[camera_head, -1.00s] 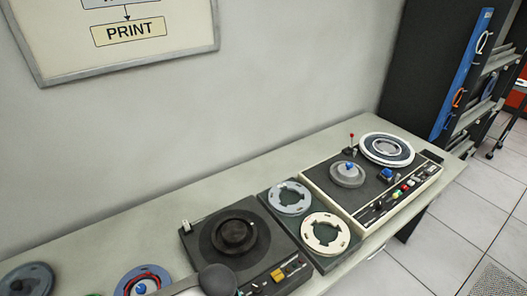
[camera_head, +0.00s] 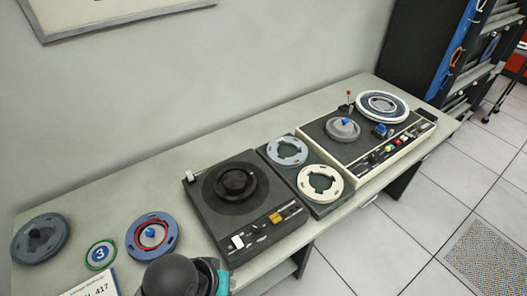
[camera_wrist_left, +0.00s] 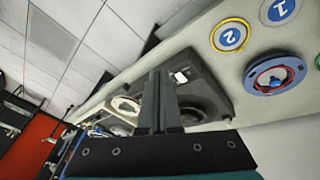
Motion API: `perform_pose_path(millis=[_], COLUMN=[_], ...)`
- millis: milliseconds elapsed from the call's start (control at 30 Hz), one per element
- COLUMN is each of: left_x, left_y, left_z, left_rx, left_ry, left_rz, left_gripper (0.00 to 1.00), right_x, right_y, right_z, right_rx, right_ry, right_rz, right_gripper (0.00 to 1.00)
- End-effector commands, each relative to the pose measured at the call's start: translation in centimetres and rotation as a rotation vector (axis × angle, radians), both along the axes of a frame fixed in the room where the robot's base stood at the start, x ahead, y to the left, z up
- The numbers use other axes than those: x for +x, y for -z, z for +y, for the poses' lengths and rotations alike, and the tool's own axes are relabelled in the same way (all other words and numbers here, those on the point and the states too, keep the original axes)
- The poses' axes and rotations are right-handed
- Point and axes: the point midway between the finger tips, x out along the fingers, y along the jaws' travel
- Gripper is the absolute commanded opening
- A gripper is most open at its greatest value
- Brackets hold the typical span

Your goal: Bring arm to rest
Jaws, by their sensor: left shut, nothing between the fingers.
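My left gripper (camera_wrist_left: 158,80) shows in the left wrist view with its two dark fingers together and nothing between them. Behind the fingers, from this angle, lies the dark tape deck, and I cannot tell the distance to it. In the head view only a dark rounded part of my arm with a teal piece shows at the bottom edge, in front of the bench (camera_head: 115,206). My right gripper is in neither view.
On the bench are a dark deck (camera_head: 232,199), a two-ring tray (camera_head: 311,202), and a cream-edged deck (camera_head: 400,159). A grey reel (camera_head: 40,238), a blue reel (camera_head: 150,234) and a round disc marked 3 (camera_head: 101,254) lie at left. A dark rack stands at the upper right.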

Motion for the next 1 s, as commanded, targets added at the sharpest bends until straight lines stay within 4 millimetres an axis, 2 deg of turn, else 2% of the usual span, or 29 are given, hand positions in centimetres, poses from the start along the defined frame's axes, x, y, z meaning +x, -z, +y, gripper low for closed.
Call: perform_pose_path(millis=[400,767,867,1000], left_x=[-4.2,-2.9,-2.9,-3.4], left_y=[-2.4,8.7,12.6,19.9], left_z=[9.1,8.4,8.4,8.4], left_rx=[0.239,0.23,0.229,0.23], left_ry=[0.091,0.103,0.106,0.114], left_rz=[-0.046,-0.014,-0.002,0.021], left_gripper=[0.0,0.0,0.0,0.0], right_x=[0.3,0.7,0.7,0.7], right_y=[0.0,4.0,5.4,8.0], right_z=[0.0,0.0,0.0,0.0], right_rx=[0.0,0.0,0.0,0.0], right_ry=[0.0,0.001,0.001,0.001], right_rz=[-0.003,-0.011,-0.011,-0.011], right_gripper=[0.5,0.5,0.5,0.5])
